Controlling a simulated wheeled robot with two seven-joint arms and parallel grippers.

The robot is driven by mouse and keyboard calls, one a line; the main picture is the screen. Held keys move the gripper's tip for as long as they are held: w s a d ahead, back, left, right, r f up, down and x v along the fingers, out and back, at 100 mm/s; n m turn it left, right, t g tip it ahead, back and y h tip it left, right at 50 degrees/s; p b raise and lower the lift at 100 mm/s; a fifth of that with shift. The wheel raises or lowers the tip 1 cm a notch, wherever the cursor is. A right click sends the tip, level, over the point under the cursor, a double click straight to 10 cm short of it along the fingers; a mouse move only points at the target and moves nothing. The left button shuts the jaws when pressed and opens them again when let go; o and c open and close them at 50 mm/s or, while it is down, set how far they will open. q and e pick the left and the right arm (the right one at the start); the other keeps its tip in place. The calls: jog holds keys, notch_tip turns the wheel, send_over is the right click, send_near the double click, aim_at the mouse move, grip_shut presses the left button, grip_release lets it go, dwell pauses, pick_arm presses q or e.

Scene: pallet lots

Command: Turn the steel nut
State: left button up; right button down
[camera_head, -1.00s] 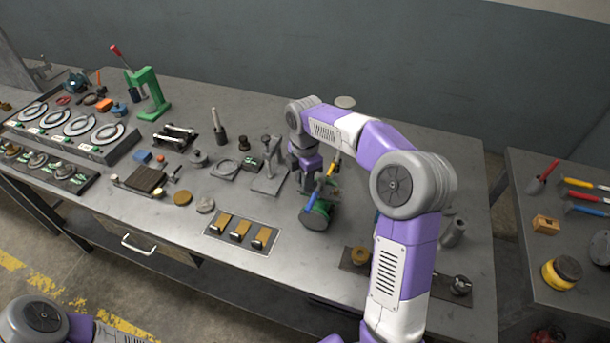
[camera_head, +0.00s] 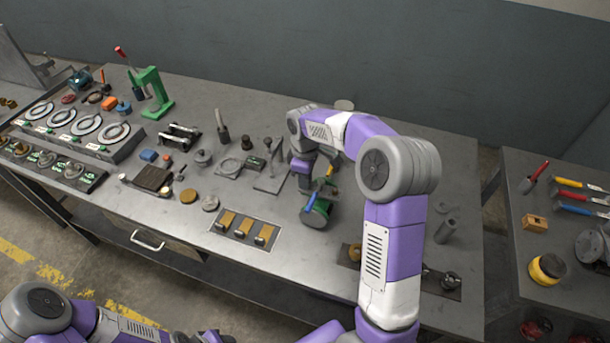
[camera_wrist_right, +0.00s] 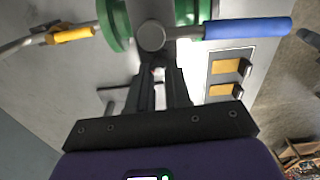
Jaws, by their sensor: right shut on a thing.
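A steel, nut-like piece (camera_head: 450,281) sits on a dark plate at the front right of the bench, partly behind my right arm. A green round-flanged device (camera_head: 317,216) with a blue handle (camera_head: 310,202) and a yellow handle (camera_head: 329,172) stands mid-bench; in the right wrist view its steel hub (camera_wrist_right: 151,36) lies just beyond my fingertips. My right gripper (camera_wrist_right: 158,70) is shut on a small part beside that hub; the fingers hide most of it. My left arm enters at the bottom left; its fingers are out of the picture.
A brass piece (camera_head: 354,252) sits left of my right forearm. A plate with several brass tabs (camera_head: 245,229) lies left of the green device. A green press (camera_head: 153,92) and gauges (camera_head: 87,125) stand at the left. A second table (camera_head: 507,285) with tools is right.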

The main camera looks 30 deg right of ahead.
jog(key=shift+m, duration=0.6)
jog(key=c, duration=1.3)
grip_release()
jog(key=shift+c, duration=0.2)
jog(key=shift+r+p, duration=0.9)
jog(key=shift+r, duration=2.95)
